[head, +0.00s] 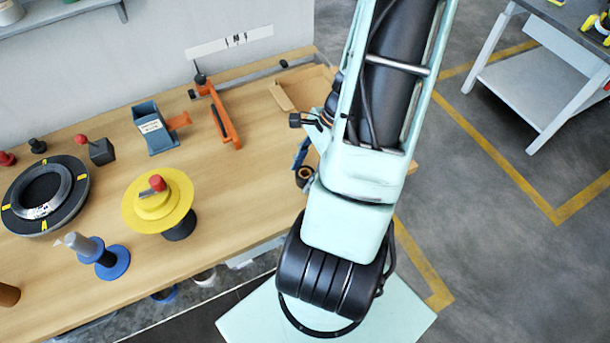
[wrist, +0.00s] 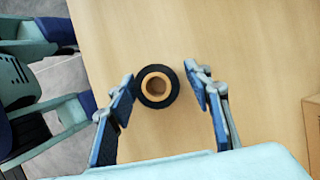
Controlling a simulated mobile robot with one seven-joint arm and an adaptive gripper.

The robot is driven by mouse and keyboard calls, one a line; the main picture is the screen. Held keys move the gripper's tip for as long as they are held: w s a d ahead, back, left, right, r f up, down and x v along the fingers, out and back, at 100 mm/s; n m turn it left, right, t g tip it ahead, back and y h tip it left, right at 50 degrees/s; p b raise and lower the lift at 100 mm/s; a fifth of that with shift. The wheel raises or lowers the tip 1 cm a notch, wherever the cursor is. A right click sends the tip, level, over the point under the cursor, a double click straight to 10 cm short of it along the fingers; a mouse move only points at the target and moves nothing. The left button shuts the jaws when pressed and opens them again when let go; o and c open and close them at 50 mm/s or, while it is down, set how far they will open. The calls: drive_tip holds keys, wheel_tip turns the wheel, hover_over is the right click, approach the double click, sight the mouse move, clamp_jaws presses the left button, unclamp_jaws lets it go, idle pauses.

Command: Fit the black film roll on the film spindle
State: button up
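The black film roll (wrist: 143,89) is a small black ring around a tan core. It stands on the wooden table with its hole facing the wrist camera. In the head view the roll (head: 304,184) shows by the table edge, partly hidden by my arm. My gripper (wrist: 160,75) is open, with one blue finger on each side of the roll and a small gap at each side. I cannot tell how far above it the fingertips are. In the head view a grey post on a blue round base (head: 116,265) at the front left may be the film spindle.
A yellow disc (head: 140,212) with a red knob stands left of my arm. A dark ring (head: 22,216) lies at the far left. A blue-grey block (head: 152,135), an orange bracket (head: 222,120) and a cardboard box (head: 290,92) stand further back. The table around the roll is clear.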

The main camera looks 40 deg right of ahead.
drive_tip(key=c, duration=1)
drive_tip(key=shift+r, duration=0.1)
